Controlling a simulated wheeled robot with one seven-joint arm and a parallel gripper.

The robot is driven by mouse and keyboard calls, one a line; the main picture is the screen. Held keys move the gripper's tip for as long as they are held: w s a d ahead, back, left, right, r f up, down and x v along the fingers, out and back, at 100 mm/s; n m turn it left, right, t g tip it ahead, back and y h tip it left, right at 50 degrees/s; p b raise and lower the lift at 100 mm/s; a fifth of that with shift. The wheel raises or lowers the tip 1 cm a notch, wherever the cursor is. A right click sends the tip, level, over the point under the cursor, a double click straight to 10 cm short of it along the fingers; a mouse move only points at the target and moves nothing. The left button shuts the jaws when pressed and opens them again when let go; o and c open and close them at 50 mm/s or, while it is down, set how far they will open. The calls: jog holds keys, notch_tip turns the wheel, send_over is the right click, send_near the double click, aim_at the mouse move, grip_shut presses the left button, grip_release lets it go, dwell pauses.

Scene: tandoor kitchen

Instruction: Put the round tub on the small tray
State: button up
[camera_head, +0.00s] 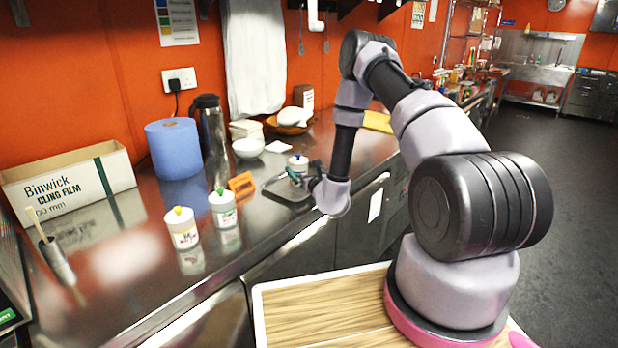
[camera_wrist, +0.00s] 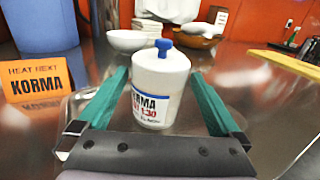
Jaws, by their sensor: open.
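The round tub (camera_head: 298,163) is white with a blue knob on its lid and a KORMA label. It appears to stand upright on the small tray (camera_head: 279,198), a dark metal tray near the counter's front edge. In the wrist view the tub (camera_wrist: 160,92) is between the two green fingers of my gripper (camera_wrist: 163,95), with visible gaps on both sides. My gripper is open around it. The tray's rim (camera_wrist: 275,150) shows around the fingers. The tub's base is partly hidden by my gripper's body.
An orange card (camera_wrist: 36,82) reading HEAT NEXT KORMA stands left of the tray. Tubs with a yellow knob (camera_head: 182,230) and a green knob (camera_head: 222,209) stand nearer. A blue roll (camera_head: 173,148), a flask (camera_head: 210,128) and a white bowl (camera_head: 248,148) are behind.

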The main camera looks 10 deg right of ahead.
jog(key=v, duration=0.9)
jog(key=shift+s, duration=0.15)
jog(key=s+a+r+n+g+y, duration=0.2)
jog(key=a+r+n+g+y, duration=0.35)
jog(key=r, duration=0.65)
jog(key=s+a+r+n+g+y, duration=0.2)
jog(key=a+r+n+y, duration=0.5)
jog(key=r, duration=0.4)
jog(key=s+a+r+n+g+y, duration=0.2)
jog(key=s+a+r+n+g, duration=0.3)
jog(key=s, duration=0.3)
jog(key=s+d+r+n+g+h, duration=0.2)
jog(key=s+d+n+g+h, duration=0.15)
jog(key=s, duration=0.35)
jog(key=s+d+r+n+g+h, duration=0.25)
jog(key=s+n+h, duration=0.2)
jog(key=s, duration=0.25)
jog(key=s+d+r+n+t+h, duration=0.1)
jog(key=d+r+n+t+h, duration=0.1)
jog(key=d, duration=0.5)
jog(key=s+d+r+n+t+h, duration=0.1)
jog(key=s+d+r+t+h, duration=0.1)
jog(key=d+r+t+h, duration=0.2)
jog(key=d+t+h, duration=0.2)
jog(key=d, duration=0.2)
jog(key=shift+s+n, duration=0.25)
jog(key=shift+n, duration=0.1)
